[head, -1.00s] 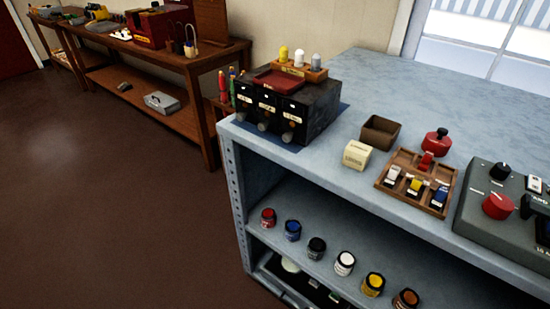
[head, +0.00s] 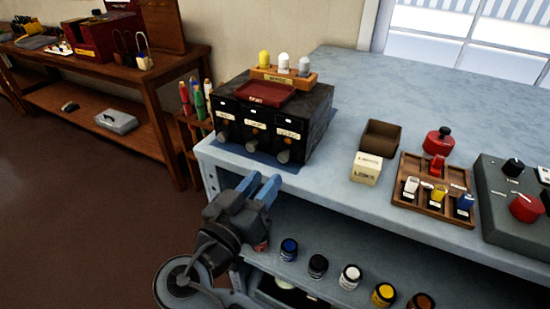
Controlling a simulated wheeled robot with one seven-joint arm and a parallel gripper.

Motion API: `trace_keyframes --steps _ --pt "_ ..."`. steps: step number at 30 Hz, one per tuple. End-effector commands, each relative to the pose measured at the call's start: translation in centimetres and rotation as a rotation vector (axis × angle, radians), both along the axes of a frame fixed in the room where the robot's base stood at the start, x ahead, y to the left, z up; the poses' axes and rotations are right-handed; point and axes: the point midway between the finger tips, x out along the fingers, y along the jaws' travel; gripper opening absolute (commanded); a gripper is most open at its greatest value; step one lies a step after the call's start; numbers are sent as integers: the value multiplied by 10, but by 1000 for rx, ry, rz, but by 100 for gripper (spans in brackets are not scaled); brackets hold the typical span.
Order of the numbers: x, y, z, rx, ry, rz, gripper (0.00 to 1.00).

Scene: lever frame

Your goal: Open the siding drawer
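A black cabinet (head: 318,112) stands at the left end of the blue-grey bench top. Its front has three narrow drawers side by side: a left drawer (head: 225,107), a middle drawer (head: 255,118) and a right drawer (head: 289,120). Each has a white label and a round knob low on its front. All three look closed. The labels are too small to read surely, so I cannot tell which is the siding drawer. My gripper (head: 263,182) is in front of the bench edge, below the cabinet and apart from the knobs. Its two blue fingers are spread with nothing between them.
A red tray (head: 266,91) and a wooden holder (head: 287,77) with bulb-like pieces sit on the cabinet. A brown box (head: 380,138), a cream block (head: 366,168) and a wooden sorting tray (head: 406,200) stand to the right. Paint jars line the shelf below.

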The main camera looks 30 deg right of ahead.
Motion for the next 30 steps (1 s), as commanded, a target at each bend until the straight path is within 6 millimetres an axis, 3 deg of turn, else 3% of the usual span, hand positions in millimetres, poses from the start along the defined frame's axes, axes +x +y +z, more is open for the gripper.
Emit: trace_keyframes --steps 15,26,30 --pt "40 -55 1 1 3 -1 35" --pt "43 -60 -1 1 3 2 35" --pt "43 -60 -1 1 3 2 24"
